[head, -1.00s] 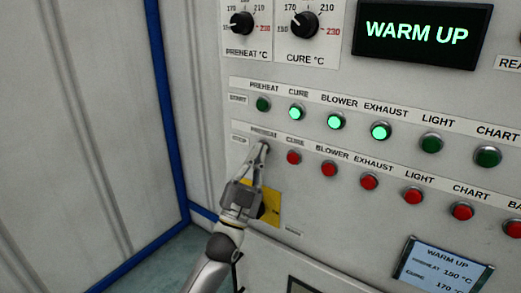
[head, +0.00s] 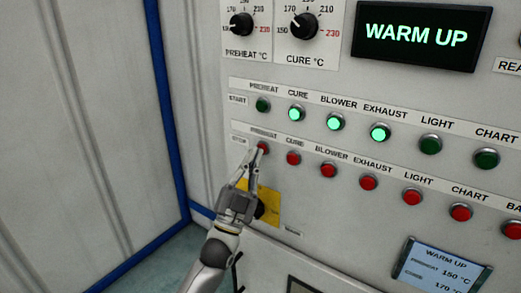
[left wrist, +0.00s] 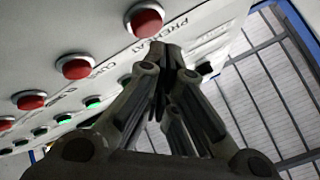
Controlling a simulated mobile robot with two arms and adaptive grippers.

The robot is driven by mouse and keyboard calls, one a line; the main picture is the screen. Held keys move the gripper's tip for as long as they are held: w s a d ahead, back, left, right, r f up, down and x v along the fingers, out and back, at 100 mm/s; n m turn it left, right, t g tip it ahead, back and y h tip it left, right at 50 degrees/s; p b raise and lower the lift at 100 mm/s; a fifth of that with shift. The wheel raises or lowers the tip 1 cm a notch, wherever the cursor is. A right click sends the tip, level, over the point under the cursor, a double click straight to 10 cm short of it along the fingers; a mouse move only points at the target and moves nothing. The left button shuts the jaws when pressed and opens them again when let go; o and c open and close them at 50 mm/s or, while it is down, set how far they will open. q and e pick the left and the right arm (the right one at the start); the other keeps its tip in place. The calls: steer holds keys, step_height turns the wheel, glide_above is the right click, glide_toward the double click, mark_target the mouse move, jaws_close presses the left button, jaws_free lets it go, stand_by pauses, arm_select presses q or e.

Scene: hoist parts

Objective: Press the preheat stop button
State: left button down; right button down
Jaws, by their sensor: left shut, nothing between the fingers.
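The red preheat stop button (head: 264,147) is at the left end of the lower STOP row on the white panel. In the left wrist view it is the red button (left wrist: 145,19) near the top, just beyond my fingertips. My left gripper (head: 252,153) is shut and empty, its fingertips just left of and below the button. In the wrist view the shut fingertips (left wrist: 163,50) appear apart from the button, though the exact gap is hard to tell. The preheat start button (head: 263,104) above is dark green and unlit. My right gripper is out of view.
Cure (head: 297,113), blower (head: 336,122) and exhaust (head: 380,132) start buttons glow green. Other red stop buttons run to the right, the nearest being cure (head: 293,158). A display (head: 416,33) reads WARM UP. A yellow plate (head: 267,204) sits behind my gripper.

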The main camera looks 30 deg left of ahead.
arm_select(q)
steer(key=s+p, duration=0.1)
steer(key=s, duration=0.4)
steer(key=shift+a, duration=0.2)
stand_by(0.6)
